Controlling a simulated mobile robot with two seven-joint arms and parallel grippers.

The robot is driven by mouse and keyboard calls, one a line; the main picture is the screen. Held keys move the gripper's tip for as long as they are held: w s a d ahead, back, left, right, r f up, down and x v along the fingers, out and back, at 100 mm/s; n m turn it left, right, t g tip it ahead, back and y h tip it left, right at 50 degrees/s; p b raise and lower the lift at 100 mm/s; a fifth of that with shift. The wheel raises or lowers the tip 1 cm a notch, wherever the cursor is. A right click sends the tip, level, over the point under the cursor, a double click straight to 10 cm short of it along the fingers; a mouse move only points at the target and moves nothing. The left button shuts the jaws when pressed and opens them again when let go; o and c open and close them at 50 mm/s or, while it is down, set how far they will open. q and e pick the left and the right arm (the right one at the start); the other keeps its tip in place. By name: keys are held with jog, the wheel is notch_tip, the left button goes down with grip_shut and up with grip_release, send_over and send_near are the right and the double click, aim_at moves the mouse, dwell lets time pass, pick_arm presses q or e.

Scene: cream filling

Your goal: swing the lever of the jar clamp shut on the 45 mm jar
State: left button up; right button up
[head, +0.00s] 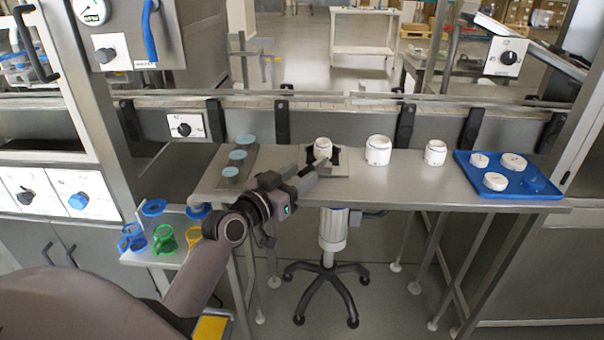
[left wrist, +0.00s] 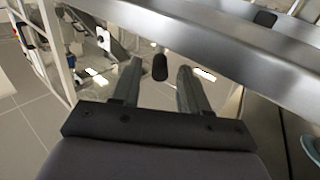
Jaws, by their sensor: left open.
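A white jar (head: 323,146) stands upright in the black jar clamp (head: 345,155), whose light base plate (head: 352,180) lies on the steel table. My left gripper (head: 318,171) is at the front left of the clamp, open, its fingers pointing toward it. In the left wrist view a dark rounded grip (left wrist: 160,66), apparently the lever's handle, shows between the spread fingers (left wrist: 158,80). I cannot tell whether they touch it. My gripper hides part of the clamp and lever in the head view. My right gripper is not in view.
Two more white jars (head: 378,150) (head: 435,153) stand right of the clamp. A blue tray (head: 509,188) with white lids is at the table's right end. Pale blue discs (head: 237,155) lie on the left. A lower shelf (head: 160,255) holds coloured cups. The table's front middle is clear.

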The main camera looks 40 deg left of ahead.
pick_arm(q)
jog(key=shift+w, duration=0.7)
grip_shut()
